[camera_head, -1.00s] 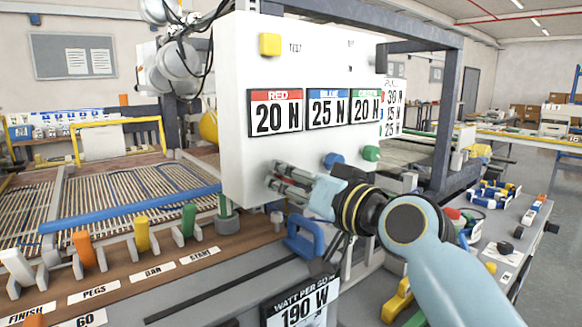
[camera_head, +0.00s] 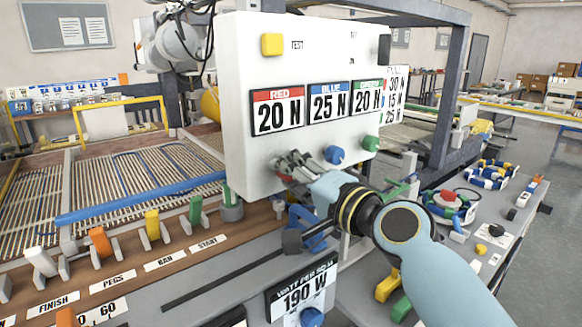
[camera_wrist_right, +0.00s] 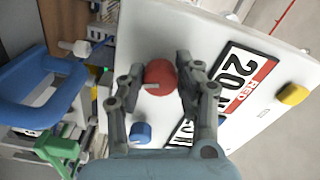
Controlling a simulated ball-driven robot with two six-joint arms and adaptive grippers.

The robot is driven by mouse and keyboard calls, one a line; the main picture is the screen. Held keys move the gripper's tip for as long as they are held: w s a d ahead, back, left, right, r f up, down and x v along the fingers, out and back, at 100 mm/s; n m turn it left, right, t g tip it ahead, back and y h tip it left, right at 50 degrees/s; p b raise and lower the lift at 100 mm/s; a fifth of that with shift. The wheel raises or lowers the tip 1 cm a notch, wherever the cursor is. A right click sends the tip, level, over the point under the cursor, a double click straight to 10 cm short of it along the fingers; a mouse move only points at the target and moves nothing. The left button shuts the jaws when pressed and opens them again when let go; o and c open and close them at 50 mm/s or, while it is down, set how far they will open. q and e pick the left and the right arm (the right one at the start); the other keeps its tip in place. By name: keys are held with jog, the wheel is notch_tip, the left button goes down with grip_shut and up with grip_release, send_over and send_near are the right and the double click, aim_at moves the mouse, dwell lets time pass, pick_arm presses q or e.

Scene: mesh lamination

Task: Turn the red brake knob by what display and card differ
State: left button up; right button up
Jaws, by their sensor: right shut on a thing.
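A white panel (camera_head: 245,150) carries red, blue and green displays. The red display (camera_head: 278,112) reads 20 N, the blue display (camera_head: 328,101) 25 N and the green display (camera_head: 367,98) 20 N. A card (camera_head: 396,97) right of the panel lists 30 N, 15 N and 25 N; its left edge is hidden. My right gripper (camera_head: 282,164) is at the panel below the red display. In the wrist view, my right gripper (camera_wrist_right: 158,80) is shut on the red knob (camera_wrist_right: 160,76), one finger each side. In the head view the fingers mostly hide this knob. My left gripper is out of view.
A blue knob (camera_head: 334,155) and green knob (camera_head: 370,144) sit right of my gripper. A yellow button (camera_head: 272,44) is at the panel's top left. Several coloured levers (camera_head: 152,224) line the bench at left.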

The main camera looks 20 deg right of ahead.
jog(key=shift+m, duration=0.5)
jog(key=o, duration=1.1)
jog(key=shift+o, duration=0.2)
jog(key=v, duration=1.2)
